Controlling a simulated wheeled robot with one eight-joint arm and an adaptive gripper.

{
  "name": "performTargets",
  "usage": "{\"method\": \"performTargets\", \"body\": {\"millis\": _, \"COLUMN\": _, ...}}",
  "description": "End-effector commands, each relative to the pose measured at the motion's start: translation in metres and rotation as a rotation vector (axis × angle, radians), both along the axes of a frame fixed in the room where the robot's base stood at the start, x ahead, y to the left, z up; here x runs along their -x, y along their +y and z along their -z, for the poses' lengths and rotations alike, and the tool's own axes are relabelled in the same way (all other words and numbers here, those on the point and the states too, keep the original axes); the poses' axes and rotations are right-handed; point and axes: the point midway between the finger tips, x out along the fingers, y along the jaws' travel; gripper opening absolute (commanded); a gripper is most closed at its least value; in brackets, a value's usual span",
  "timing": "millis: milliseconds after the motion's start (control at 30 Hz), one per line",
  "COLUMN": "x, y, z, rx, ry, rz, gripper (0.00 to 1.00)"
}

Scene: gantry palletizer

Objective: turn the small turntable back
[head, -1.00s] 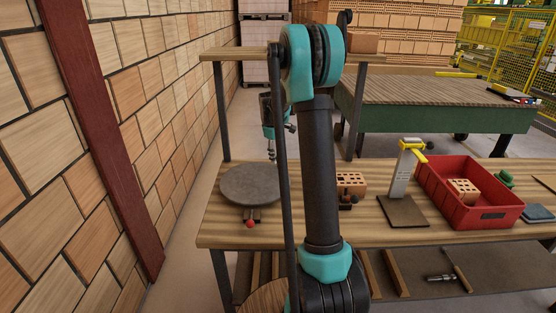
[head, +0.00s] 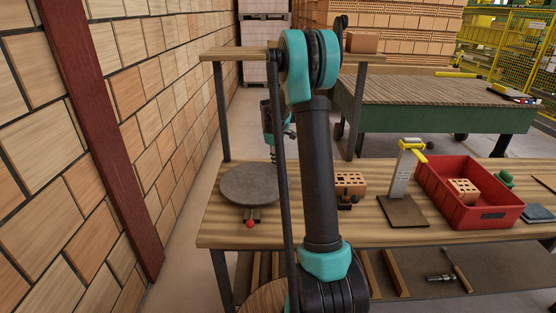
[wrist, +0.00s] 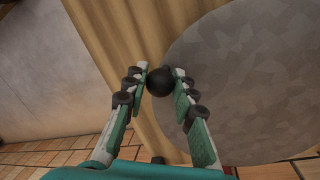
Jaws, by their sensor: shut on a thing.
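The small turntable (head: 250,185) is a round grey disc at the left end of the wooden bench in the head view. It also fills the right part of the wrist view (wrist: 245,85). A black ball knob (wrist: 160,82) shows at the disc's edge in the wrist view. My gripper (wrist: 159,76) is shut on this knob, one finger on each side. In the head view my arm hides the fingertips and the knob. A red ball (head: 250,224) sits at the front below the disc.
A holed brick (head: 350,184) lies right of my arm. Further right stand a yellow-topped upright device (head: 403,175) and a red crate (head: 455,215) with a brick inside. A brick-patterned wall (head: 40,170) is close on the left. An upper shelf (head: 232,54) runs above the bench.

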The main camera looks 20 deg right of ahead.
Motion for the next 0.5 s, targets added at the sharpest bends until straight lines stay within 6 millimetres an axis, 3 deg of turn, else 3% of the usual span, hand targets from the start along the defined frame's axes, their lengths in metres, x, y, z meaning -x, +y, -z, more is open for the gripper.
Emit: {"method": "performTargets", "body": {"millis": 500, "x": 0.0055, "y": -0.0031, "z": -0.0003, "rx": 0.000, "ry": 0.000, "rz": 0.047, "gripper": 0.00}}
